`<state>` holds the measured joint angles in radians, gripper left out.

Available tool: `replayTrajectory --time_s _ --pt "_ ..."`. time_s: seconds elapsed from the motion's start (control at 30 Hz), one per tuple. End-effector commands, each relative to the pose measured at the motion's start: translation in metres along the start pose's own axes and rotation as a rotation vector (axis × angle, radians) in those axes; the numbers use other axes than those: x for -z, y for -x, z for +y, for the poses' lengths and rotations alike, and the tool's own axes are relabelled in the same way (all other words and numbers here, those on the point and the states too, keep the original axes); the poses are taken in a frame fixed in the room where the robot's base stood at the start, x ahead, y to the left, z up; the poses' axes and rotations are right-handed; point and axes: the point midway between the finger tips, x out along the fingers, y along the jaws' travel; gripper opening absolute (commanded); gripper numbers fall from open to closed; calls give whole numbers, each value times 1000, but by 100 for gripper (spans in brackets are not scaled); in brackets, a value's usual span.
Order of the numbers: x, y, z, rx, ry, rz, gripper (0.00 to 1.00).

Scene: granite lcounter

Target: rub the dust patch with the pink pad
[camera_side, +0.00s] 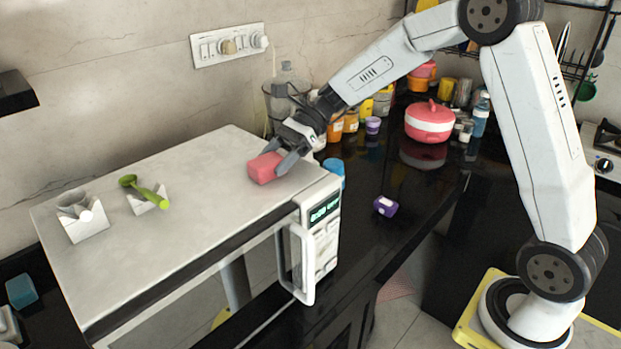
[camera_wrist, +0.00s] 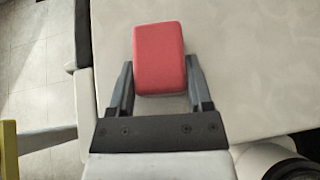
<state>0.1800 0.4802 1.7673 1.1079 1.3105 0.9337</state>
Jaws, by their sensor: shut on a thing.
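The pink pad (camera_side: 265,168) is a small rounded block at the right end of the white microwave's top. My gripper (camera_side: 284,158) is shut on it, with one finger on each side. In the wrist view the pad (camera_wrist: 160,58) sits between the two fingers (camera_wrist: 160,88) and sticks out past their tips. The pad is at or just above the microwave top (camera_side: 190,185); I cannot tell whether it touches. I cannot make out a distinct dust patch in either view; the top has only faint mottling.
On the microwave top at the left are a white holder (camera_side: 82,222) and a smaller white holder with a green spoon-like tool (camera_side: 145,192). The middle of the top is clear. A purple block (camera_side: 385,206) lies on the black counter.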

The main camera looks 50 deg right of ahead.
Motion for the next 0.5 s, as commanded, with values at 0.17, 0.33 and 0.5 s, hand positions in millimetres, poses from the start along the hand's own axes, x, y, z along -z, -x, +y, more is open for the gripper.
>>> replayTrajectory --time_s 0.17,0.33,0.5 --pt "1 2 0 0 0 0 0" --pt "4 5 -1 1 -1 0 0" --pt "10 16 -2 1 -2 -1 0"
